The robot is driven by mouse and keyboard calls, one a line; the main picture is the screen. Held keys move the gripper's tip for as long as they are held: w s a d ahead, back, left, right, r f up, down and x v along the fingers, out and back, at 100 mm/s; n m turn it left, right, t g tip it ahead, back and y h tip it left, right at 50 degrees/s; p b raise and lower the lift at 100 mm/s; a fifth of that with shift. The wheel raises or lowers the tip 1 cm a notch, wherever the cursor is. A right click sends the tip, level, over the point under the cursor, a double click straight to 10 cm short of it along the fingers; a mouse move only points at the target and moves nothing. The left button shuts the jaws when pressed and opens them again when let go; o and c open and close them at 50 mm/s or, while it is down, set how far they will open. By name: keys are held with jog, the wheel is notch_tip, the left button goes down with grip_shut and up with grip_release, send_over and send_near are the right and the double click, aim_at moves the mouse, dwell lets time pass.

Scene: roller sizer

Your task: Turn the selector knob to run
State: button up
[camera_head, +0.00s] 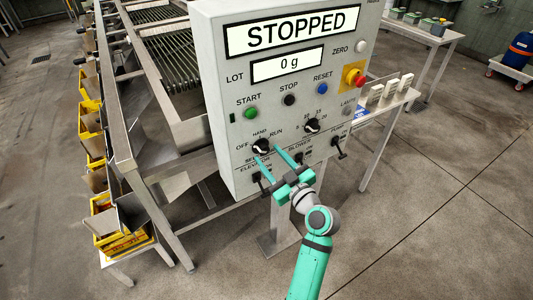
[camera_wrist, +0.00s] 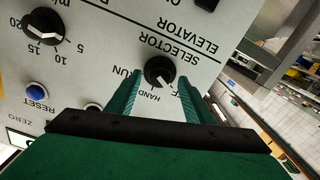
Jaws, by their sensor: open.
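The selector knob (camera_head: 262,146) is black with a white pointer, low on the left of the grey control panel, among the labels OFF, HAND and RUN. In the wrist view the knob (camera_wrist: 158,70) appears upside down, its pointer towards the OFF side, between OFF and HAND. My gripper (camera_head: 267,152) is open in front of the panel. In the wrist view my gripper's green fingers (camera_wrist: 162,82) lie on either side of the knob, with a gap on each side. I cannot tell how far the tips are from the panel. The display (camera_head: 292,32) reads STOPPED.
Beside the knob are a second dial (camera_head: 312,125), green START button (camera_head: 250,113), black STOP button (camera_head: 289,100), blue RESET button (camera_head: 323,89) and red emergency button (camera_head: 354,77). Small levers, including the elevator lever (camera_head: 257,178), sit below.

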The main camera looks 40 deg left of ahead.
jog(key=shift+x, duration=1.25)
jog(key=shift+c, duration=0.5)
jog(key=c, duration=0.9)
jog(key=shift+c, duration=0.2)
